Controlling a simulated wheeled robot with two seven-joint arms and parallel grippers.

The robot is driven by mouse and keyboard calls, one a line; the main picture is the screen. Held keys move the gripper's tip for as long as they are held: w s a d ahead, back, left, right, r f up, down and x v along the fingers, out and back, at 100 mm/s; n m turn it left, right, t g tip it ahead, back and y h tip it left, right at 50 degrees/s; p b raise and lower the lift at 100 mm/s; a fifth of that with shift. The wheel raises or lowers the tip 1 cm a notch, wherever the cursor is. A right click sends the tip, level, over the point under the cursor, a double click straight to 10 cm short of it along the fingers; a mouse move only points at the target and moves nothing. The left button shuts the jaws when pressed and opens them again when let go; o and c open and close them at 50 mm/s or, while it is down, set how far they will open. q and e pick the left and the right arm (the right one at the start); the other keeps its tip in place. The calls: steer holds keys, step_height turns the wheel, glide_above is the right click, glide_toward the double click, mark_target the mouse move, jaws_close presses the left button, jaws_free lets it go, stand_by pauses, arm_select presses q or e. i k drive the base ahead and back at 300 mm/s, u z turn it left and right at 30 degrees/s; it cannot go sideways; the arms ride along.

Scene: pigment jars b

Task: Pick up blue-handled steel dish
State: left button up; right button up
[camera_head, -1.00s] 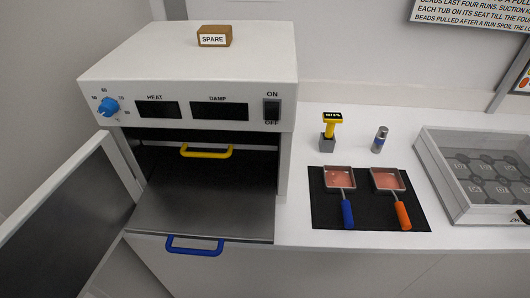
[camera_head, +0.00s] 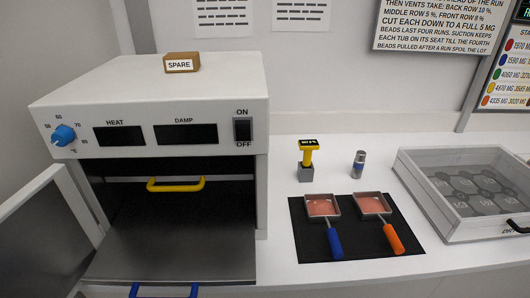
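The blue-handled steel dish (camera_head: 322,207) lies on a black mat (camera_head: 306,246) on the counter, right of the oven. It is a square pan with pinkish-orange contents, and its blue handle (camera_head: 335,244) points toward the front. A similar dish with an orange handle (camera_head: 373,204) lies beside it on the right, on the same mat. Neither of my grippers shows in the head view.
The white oven (camera_head: 180,84) stands open at left, its door (camera_head: 40,225) swung left and a shelf with a blue handle pulled out. A yellow-topped tool (camera_head: 308,152) in a grey block, a small grey cylinder (camera_head: 359,164) and a clear-lidded tray (camera_head: 465,190) stand on the counter.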

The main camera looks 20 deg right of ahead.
mark_target(320, 208)
steer(key=u, duration=1.35)
steer(key=k, duration=1.1)
steer(key=z, duration=1.25)
steer(key=i, duration=0.4)
